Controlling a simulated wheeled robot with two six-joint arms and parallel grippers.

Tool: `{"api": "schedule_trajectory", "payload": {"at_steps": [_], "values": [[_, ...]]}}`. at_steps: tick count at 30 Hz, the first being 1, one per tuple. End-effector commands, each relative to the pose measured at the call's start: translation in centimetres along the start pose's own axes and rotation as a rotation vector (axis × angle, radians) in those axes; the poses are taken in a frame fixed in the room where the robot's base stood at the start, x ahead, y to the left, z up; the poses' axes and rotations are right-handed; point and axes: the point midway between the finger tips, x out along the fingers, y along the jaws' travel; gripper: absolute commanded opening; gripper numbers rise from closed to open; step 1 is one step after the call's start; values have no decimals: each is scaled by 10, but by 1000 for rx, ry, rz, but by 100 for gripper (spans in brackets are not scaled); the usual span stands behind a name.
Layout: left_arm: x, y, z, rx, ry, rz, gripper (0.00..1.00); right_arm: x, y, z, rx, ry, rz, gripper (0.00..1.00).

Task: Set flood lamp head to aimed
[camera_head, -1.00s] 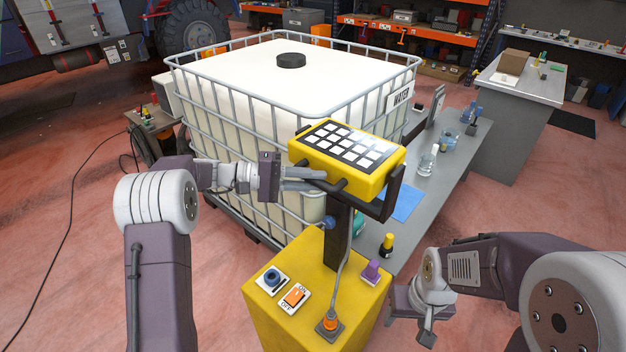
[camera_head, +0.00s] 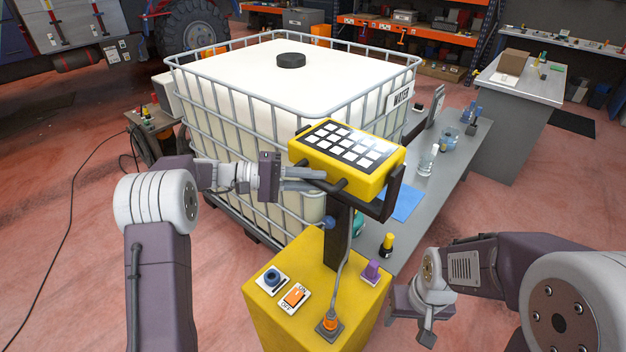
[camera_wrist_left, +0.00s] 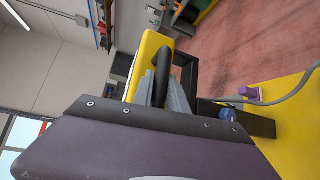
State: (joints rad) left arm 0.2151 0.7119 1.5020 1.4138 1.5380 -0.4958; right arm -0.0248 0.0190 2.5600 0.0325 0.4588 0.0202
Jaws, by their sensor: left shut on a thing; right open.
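The flood lamp head (camera_head: 370,181) is a yellow box with a grid of white panels, tilted with its panel face upward, on a dark bracket and post above a yellow cabinet (camera_head: 262,318). My left gripper (camera_head: 318,180) is at the lamp head's near left edge. In the left wrist view its fingers (camera_wrist_left: 163,92) are shut on a dark handle bar (camera_wrist_left: 160,75) on the yellow lamp head (camera_wrist_left: 148,58). My right gripper (camera_head: 412,318) hangs low at the right of the cabinet, open and apart from the lamp.
The cabinet top bears a blue knob (camera_head: 272,278), an orange switch (camera_head: 295,296), an orange cable plug (camera_head: 330,324) and a purple part (camera_head: 372,270). A caged white water tank (camera_head: 240,75) stands close behind. A grey bench (camera_head: 455,165) with bottles is at the right.

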Motion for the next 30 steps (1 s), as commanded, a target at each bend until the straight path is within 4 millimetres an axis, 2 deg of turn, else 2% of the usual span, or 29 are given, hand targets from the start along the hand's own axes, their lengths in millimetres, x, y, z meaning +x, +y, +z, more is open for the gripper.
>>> {"api": "schedule_trajectory", "payload": {"at_steps": [5, 10, 14, 18, 24, 30], "values": [[1, 0, 0, 3, -2, 4, 0, 2, 0, 0, 0, 0, 0, 59], [2, -11, -1, 28, -2, 29, 0, 22, 0, 2, 0, 0, 0, 59], [5, -26, -4, 73, -2, 75, 0, 53, 1, 6, 0, 0, 0, 59], [9, -43, -8, 145, -2, 146, 0, 94, 2, 10, 0, 0, 0, 59], [16, -59, -15, 252, -3, 252, 0, 144, 3, 15, 0, 0, 0, 59], [22, -66, -20, 341, -4, 342, 0, 174, 3, 18, 0, 0, 0, 59]]}}
